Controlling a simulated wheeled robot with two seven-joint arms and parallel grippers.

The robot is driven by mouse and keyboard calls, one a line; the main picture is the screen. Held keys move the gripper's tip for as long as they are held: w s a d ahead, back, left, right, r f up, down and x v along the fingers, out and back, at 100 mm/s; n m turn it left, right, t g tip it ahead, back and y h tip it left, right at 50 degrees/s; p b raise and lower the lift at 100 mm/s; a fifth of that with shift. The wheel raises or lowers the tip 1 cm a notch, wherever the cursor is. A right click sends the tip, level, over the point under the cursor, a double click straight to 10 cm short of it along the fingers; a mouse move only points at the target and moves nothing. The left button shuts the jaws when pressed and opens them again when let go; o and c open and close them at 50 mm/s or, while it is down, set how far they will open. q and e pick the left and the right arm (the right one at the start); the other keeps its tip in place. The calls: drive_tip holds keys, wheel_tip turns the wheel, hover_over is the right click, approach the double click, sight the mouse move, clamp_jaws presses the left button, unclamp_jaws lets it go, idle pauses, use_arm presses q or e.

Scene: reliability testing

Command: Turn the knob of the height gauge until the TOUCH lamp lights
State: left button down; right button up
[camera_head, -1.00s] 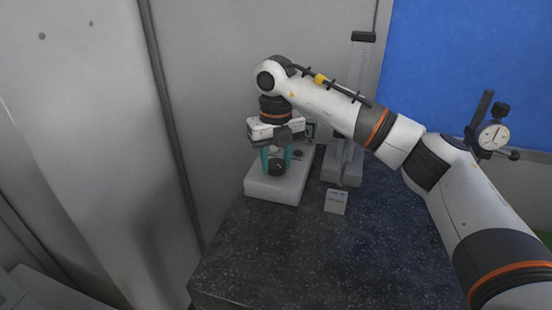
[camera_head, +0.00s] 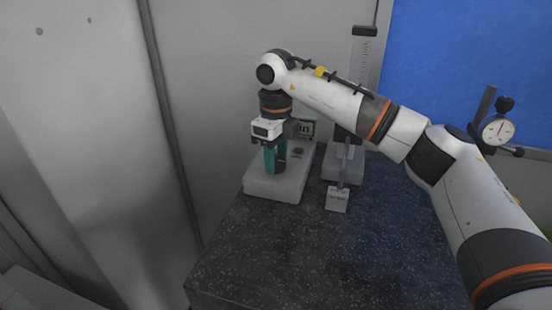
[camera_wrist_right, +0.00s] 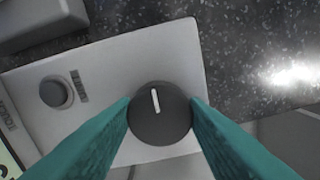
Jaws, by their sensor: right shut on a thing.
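The height gauge's pale control box (camera_head: 262,187) stands on the dark stone table. Its dark round knob (camera_wrist_right: 160,125) shows in the right wrist view, its white pointer line aimed up and slightly left. My right gripper (camera_head: 275,168) points down over the box, its teal fingers shut on the knob from both sides, and hides the knob in the head view. A small display (camera_head: 307,129) is partly visible behind the gripper; its edge also shows in the wrist view (camera_wrist_right: 8,160). I cannot make out a lit TOUCH lamp. My left gripper is not in view.
The gauge's tall scale column (camera_head: 366,62) rises from a pale base (camera_head: 343,170), with a small light block (camera_head: 338,201) in front. A dark button (camera_wrist_right: 56,92) sits beside the knob. A dial indicator (camera_head: 497,131) stands at right. The table's front (camera_head: 290,265) is clear.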

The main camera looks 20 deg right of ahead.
sight(276, 160)
drive_tip(key=n, duration=0.6)
drive_tip(key=shift+r+n, duration=0.1)
drive_tip(key=shift+n, duration=0.2)
drive_tip(key=n, duration=0.5)
drive_tip(key=shift+w+n, duration=0.1)
drive_tip(key=shift+n, duration=0.2)
drive_tip(key=o, duration=1)
drive_tip(key=shift+r+b, duration=1.15)
drive_tip(key=shift+r, duration=4.85)
